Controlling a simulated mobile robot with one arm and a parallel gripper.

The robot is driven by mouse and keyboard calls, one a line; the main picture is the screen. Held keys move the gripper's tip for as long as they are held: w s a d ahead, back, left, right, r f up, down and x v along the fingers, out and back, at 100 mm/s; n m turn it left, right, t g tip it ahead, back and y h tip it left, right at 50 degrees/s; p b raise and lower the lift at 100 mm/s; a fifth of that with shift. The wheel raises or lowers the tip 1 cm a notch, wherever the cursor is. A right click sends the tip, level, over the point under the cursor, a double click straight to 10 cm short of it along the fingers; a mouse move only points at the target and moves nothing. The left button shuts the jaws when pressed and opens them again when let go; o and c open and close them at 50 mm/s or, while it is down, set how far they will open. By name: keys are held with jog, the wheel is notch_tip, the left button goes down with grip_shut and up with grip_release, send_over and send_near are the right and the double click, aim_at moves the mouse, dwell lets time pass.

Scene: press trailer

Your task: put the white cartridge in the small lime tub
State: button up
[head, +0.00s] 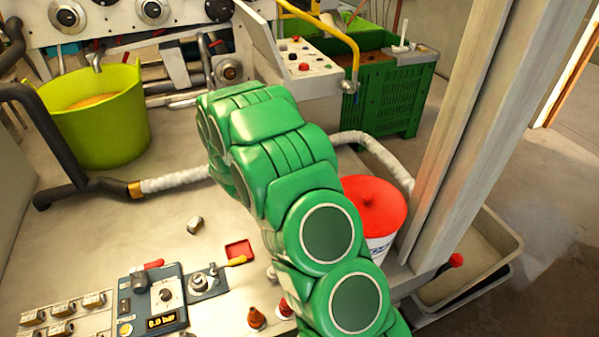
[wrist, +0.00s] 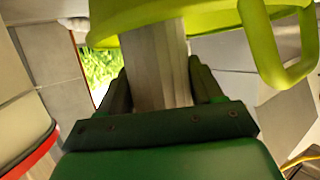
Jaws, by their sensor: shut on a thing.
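My gripper (wrist: 158,80) is shut on a pale grey-white block, which looks like the white cartridge (wrist: 157,62), in the wrist view. A finger stands on each side of it. A lime tub's rim (wrist: 215,18) and handle loop cross the top of the wrist view, at the far end of the cartridge. I cannot tell whether the cartridge's end is behind the rim or beside it. In the head view my green arm hides the gripper and the cartridge. A lime tub (head: 112,135) with orange-brown contents stands at the left there; I cannot tell if it is the same tub.
A white bucket with a red lid (head: 372,200) stands right of my arm, near a metal post (head: 480,130). A green crate (head: 395,95) and a control box (head: 300,65) are behind. A dial panel (head: 160,297) and small blocks lie at the front left.

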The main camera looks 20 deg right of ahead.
jog(key=shift+f, duration=0.65)
jog(key=o, duration=1.2)
jog(key=shift+r, duration=0.1)
